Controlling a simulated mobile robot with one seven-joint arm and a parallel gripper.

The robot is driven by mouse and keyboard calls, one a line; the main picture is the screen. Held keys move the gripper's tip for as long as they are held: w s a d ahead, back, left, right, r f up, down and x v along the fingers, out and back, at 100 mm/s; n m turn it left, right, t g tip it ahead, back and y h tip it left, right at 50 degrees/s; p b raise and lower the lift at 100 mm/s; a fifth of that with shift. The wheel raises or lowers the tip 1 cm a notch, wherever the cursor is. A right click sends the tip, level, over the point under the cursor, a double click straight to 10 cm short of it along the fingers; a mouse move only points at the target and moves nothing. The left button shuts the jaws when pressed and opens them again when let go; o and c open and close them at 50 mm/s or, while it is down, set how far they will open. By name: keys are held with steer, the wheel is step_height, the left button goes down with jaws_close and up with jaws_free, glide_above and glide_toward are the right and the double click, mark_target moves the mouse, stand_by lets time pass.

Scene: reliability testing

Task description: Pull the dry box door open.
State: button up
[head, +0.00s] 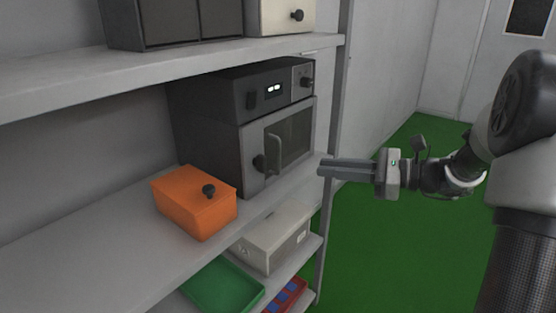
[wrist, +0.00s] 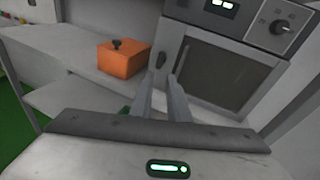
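The dry box (head: 207,124) is a dark grey cabinet on the middle shelf. Its door (head: 293,143) has a dark window and looks shut. A vertical bar handle (head: 274,155) is on the door's left side, with a dark knob (head: 258,163) beside it. The door (wrist: 222,72) also shows in the wrist view, beyond my fingers. My gripper (head: 321,169) is in front of the door, to the right of the handle and apart from it. In the wrist view its fingers (wrist: 162,90) stand apart with nothing between them.
An orange box (head: 195,205) with a black knob stands on the shelf left of the dry box. A grey box (head: 272,236), a green tray (head: 222,287) and a red bin (head: 285,297) are below. A shelf post (head: 339,100) stands right of the dry box. The green floor (head: 385,240) is clear.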

steer(key=w+d+f+m+t, duration=0.2)
steer(key=w+d, duration=0.1)
steer(key=b, duration=0.3)
glide_above(279, 171)
steer(key=shift+w+y, duration=0.25)
steer(key=shift+y, duration=0.05)
steer(key=shift+c, duration=0.4)
jaws_close()
stand_by(0.8)
